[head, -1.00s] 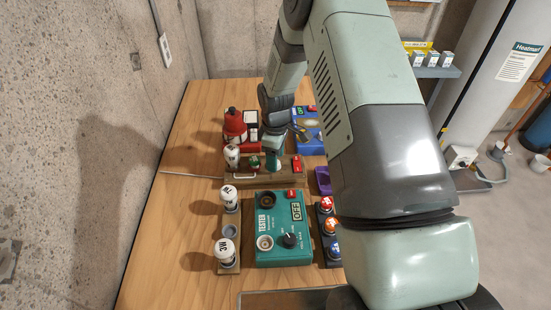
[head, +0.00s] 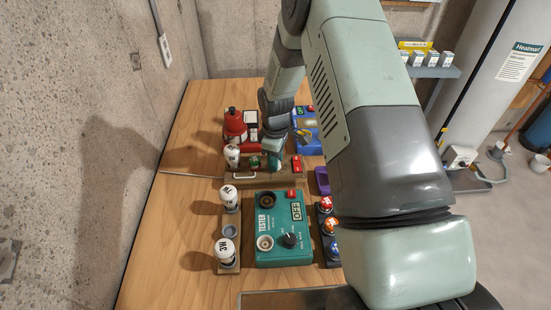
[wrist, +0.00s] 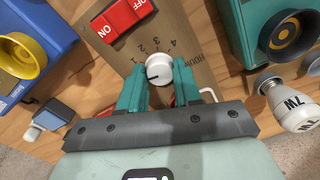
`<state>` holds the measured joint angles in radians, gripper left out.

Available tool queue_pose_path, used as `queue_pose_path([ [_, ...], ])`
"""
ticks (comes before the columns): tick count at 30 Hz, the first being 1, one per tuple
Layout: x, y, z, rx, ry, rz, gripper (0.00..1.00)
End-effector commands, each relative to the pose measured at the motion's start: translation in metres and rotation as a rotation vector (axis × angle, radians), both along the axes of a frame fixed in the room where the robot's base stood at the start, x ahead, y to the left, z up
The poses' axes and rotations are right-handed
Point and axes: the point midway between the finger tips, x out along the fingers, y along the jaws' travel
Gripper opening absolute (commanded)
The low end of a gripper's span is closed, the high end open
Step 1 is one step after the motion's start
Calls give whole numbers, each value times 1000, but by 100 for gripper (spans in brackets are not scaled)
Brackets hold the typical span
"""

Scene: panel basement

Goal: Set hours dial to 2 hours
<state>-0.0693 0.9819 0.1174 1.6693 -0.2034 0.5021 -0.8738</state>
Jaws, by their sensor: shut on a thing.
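The hours dial (wrist: 157,73) is a small white round knob on a brown wooden board (wrist: 190,25) in the wrist view. The numbers 1 to 4 and the word HOURS are printed around it. Its dark mark seems to point to the lower left, below the 1. My gripper (wrist: 158,82) has a teal finger on each side of the knob and is shut on it. In the head view my gripper (head: 273,162) is over the wooden board (head: 232,180), and the dial is hidden there.
A red ON/OFF switch (wrist: 120,17) sits beside the dial. A blue box (wrist: 35,25) is on the left, and a teal tester (wrist: 245,30) and a 7W bulb (wrist: 296,110) are on the right. A red device (head: 235,124) stands behind the board.

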Motion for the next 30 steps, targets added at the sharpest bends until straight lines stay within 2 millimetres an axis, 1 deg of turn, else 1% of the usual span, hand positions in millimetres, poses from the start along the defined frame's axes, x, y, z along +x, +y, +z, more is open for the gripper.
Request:
queue_pose_path([
  [5,0,0,0,-1,0,-55,3],
  [11,0,0,0,-1,0,-188,3],
  [30,0,0,0,-2,0,-789,3],
])
